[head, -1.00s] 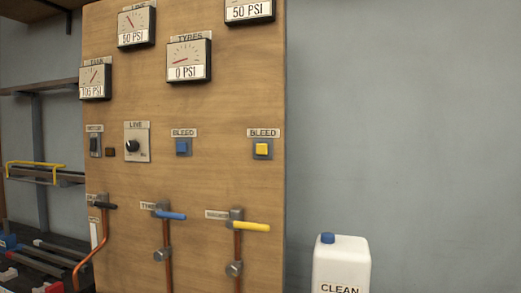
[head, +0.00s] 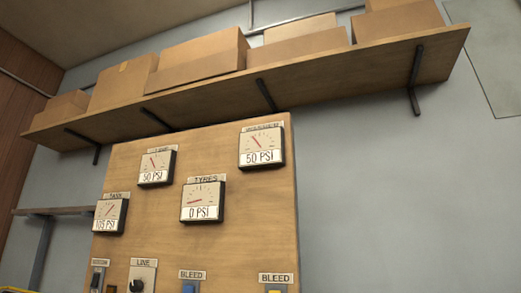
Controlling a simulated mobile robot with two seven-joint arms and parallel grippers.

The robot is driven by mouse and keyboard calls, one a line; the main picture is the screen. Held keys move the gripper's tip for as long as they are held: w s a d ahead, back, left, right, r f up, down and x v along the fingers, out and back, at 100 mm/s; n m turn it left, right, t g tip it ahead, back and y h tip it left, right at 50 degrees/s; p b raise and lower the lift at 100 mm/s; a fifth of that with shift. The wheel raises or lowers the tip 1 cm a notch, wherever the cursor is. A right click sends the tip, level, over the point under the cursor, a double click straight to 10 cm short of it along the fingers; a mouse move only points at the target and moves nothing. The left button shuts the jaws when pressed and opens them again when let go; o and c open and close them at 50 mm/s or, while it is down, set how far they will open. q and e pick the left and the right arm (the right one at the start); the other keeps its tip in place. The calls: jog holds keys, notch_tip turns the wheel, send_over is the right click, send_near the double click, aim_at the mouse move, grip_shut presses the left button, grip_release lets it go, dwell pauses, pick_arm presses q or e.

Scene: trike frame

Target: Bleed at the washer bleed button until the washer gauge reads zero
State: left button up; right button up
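The gauge at the upper right of the wooden panel, taken as the washer gauge (head: 261,146), reads 50 PSI; its label is too blurred to read surely. The yellow button (head: 274,291) under the right BLEED label (head: 276,278), in the washer valve's column, is cut by the bottom edge of the head view. The blue button (head: 189,288) under the other BLEED label is also partly cut off. Neither of my grippers is in view.
The tyres gauge (head: 202,200) reads 0 PSI, the line gauge (head: 156,167) 50 PSI, and the tank gauge (head: 109,214) about 105 PSI. A line knob (head: 142,284) sits low on the panel (head: 235,235). A shelf (head: 210,105) with several cardboard boxes hangs above. Bare wall lies to the right.

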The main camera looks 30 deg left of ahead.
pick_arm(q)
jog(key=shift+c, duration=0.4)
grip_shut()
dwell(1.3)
